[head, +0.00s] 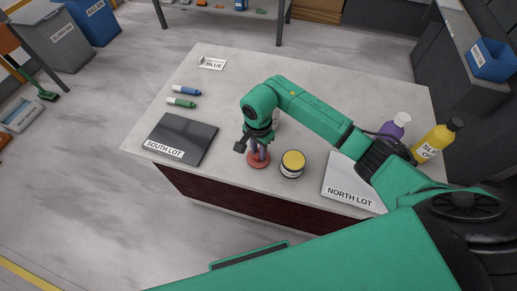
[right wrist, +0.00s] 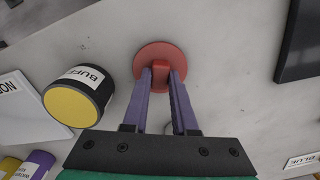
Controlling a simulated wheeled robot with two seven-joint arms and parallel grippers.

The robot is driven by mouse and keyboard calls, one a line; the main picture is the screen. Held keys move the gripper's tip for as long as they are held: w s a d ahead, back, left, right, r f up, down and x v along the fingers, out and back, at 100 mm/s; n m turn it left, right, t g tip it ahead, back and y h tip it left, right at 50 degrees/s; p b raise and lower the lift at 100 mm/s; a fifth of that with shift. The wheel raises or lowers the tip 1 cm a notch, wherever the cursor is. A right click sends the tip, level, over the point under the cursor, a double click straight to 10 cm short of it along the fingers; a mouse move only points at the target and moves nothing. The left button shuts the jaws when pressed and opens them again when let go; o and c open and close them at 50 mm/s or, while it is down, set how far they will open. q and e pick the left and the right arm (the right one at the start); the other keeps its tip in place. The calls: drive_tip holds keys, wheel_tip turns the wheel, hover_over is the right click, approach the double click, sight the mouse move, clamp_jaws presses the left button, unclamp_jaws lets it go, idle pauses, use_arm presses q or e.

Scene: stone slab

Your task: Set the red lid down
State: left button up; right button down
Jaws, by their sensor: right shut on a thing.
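The red lid (head: 259,163) is a flat round disc with a raised knob. My right gripper (head: 258,152) is shut on the knob, its purple fingers pointing down. In the right wrist view the fingers (right wrist: 160,78) sit on both sides of the knob, and the lid (right wrist: 146,52) spreads out beyond them. The lid is at or just above the stone slab (head: 228,178); I cannot tell whether it touches. It is between the dark SOUTH LOT plate (head: 184,136) and a yellow-topped jar (head: 292,165). My left gripper is out of view.
The yellow-topped jar, also in the right wrist view (right wrist: 78,98), stands close beside the lid. A white NORTH LOT plate (head: 345,185) lies to the right. A purple bottle (head: 391,132) and a yellow bottle (head: 435,143) stand at right. Two markers (head: 184,96) lie at left.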

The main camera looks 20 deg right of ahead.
drive_tip(key=shift+f, duration=0.1)
drive_tip(key=c, duration=1.1)
unclamp_jaws()
drive_tip(key=o, duration=0.4)
drive_tip(key=shift+r, duration=0.4)
wheel_tip(320, 180, up, 12)
drive_tip(key=b, duration=0.2)
drive_tip(key=shift+f, duration=0.25)
